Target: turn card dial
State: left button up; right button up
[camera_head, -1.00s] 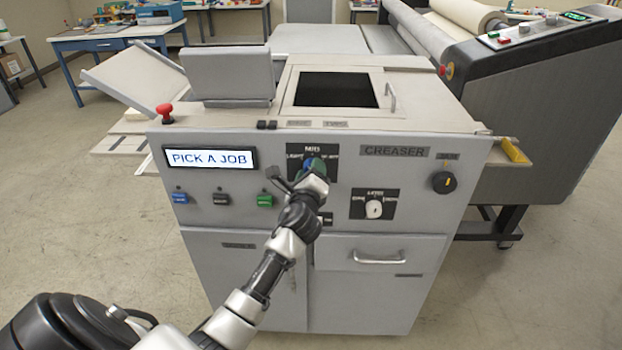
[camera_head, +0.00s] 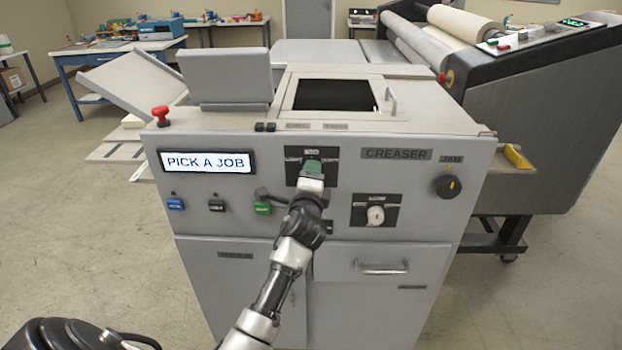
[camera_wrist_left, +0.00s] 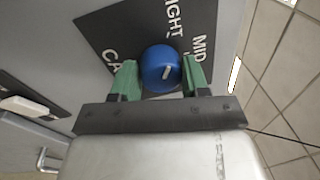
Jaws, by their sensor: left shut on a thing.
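The card dial is a round blue knob (camera_wrist_left: 160,70) with a pale pointer mark, on a dark plate (camera_wrist_left: 110,28) lettered with words including "MID" in the left wrist view. In the head view the plate (camera_head: 333,156) sits at the upper middle of the creaser's front, and the knob is hidden behind my gripper. My left gripper (camera_head: 313,168) reaches it from the front. In the wrist view its green fingers (camera_wrist_left: 160,80) stand on both sides of the knob, shut on it. My right gripper is not in view.
The creaser's display (camera_head: 207,162) reads "PICK A JOB". Below are blue, black and green buttons (camera_head: 263,208). A white knob (camera_head: 375,215) and a black dial (camera_head: 447,186) are to the right. A red mushroom button (camera_head: 161,115) stands on the top left corner.

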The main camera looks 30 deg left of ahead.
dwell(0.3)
pick_arm(q)
jog(key=o, duration=0.9)
jog(key=b+v, duration=0.1)
jog(key=v, duration=1)
jog(key=shift+r+b, duration=0.1)
jog(key=shift+b, duration=0.25)
jog(key=shift+w, duration=0.1)
